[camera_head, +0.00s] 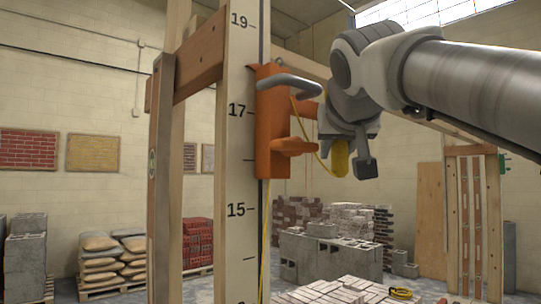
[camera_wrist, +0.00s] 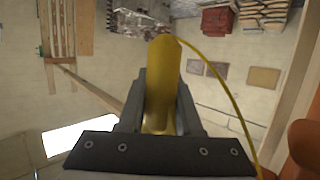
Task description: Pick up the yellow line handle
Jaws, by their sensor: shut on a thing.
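The yellow line handle (camera_wrist: 162,80) is a thick yellow grip seen between the two dark fingers of my gripper (camera_wrist: 160,105) in the wrist view. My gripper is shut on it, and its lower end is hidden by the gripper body. In the head view the handle (camera_head: 340,158) shows below my wrist, beside my gripper (camera_head: 352,155). A thin yellow line (camera_head: 306,137) runs from the handle to the orange bracket (camera_head: 272,125) on the marked post. The line (camera_wrist: 222,82) also curves away from the handle in the wrist view.
The wooden post (camera_head: 237,195) with number marks stands left of my gripper. The bracket's grey bar (camera_head: 288,83) and orange arms jut toward my gripper. Grey blocks (camera_head: 325,258) and brick stacks lie behind and below. Open air surrounds the gripper's right side.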

